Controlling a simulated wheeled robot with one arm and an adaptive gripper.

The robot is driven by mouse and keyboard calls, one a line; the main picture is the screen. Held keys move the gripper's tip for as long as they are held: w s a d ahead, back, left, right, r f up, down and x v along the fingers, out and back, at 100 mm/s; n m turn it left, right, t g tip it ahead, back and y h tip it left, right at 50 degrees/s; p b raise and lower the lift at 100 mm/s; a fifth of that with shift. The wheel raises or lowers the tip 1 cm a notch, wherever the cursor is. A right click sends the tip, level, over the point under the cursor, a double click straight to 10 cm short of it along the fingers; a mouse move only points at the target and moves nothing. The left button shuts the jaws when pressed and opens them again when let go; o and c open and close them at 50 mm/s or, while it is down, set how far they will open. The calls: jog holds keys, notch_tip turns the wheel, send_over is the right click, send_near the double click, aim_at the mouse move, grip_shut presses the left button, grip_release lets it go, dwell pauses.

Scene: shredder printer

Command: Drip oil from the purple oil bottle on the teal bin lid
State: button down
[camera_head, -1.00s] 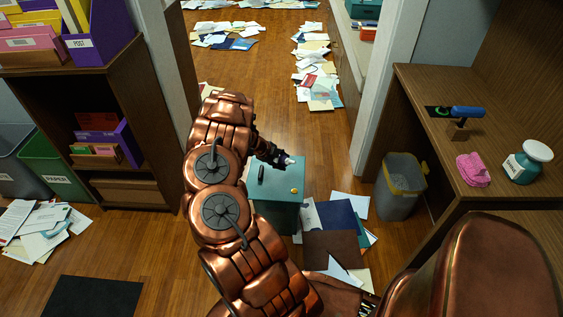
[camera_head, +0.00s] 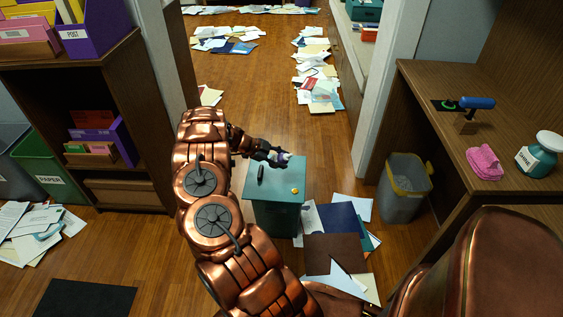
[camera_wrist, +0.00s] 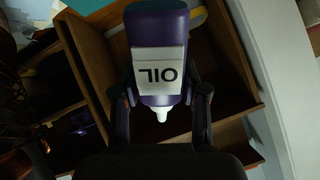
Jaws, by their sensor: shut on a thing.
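The teal bin (camera_head: 274,216) stands on the floor just beyond my arm in the head view. Its flat teal lid (camera_head: 279,182) bears a dark elongated piece (camera_head: 261,174) on the left and a small yellow round piece (camera_head: 295,190) near the right front. My gripper (camera_head: 274,156) is at the lid's back edge in the picture, shut on the purple oil bottle (camera_wrist: 157,27). In the wrist view, the bottle has a white OIL label, upside down in the picture, and a white nozzle pointing down the frame. The fingers flank it. In the head view the bottle is small and partly hidden.
Papers and folders (camera_head: 340,240) lie right of the bin. A grey waste basket (camera_head: 403,190) stands beside the wooden desk (camera_head: 450,135). A shelf (camera_head: 112,90) and a green PAPER bin (camera_head: 45,165) are at left. Bare floor (camera_head: 270,70) lies behind the teal bin.

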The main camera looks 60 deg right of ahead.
dwell(0.3)
jog(key=shift+f+n+g+b, duration=0.2)
jog(key=shift+n+g+b, duration=0.1)
jog(key=shift+g+b, duration=0.55)
jog(key=shift+w+n+g+b, duration=0.1)
jog(key=shift+n+g+b, duration=0.3)
jog(key=shift+g+b, duration=0.6)
jog(key=shift+r+h+b, duration=0.1)
jog(key=shift+h+b, duration=0.2)
jog(key=shift+b, duration=0.25)
jog(key=shift+r+n+g, duration=0.15)
jog(key=shift+n+g, duration=0.15)
jog(key=shift+g, duration=0.05)
